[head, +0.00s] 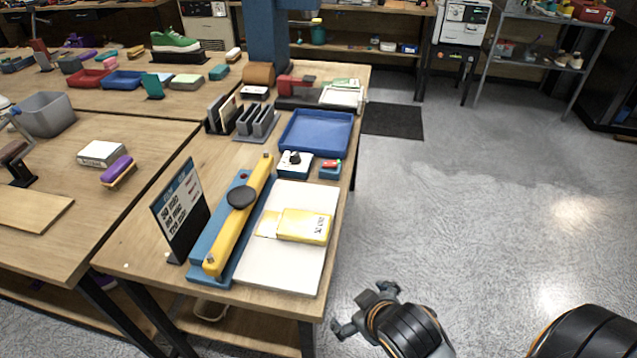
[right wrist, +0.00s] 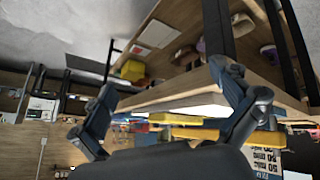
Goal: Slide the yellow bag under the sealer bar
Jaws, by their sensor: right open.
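The yellow bag (head: 303,226) lies flat on a white board (head: 285,267) on the workbench, its pale left end pointing toward the sealer. The sealer has a blue base (head: 222,221) and a yellow bar (head: 230,229) with a dark round knob, just left of the bag. I cannot tell whether the bar is raised. My right gripper (head: 365,308) is open and empty over the floor, off the bench's right front edge and apart from the bag. In the right wrist view its two fingers (right wrist: 170,108) are spread. My left gripper is not in view.
A black sign (head: 181,211) stands left of the sealer. A blue tray (head: 316,132), a small device (head: 294,164) and a file rack (head: 254,122) are behind the bag.

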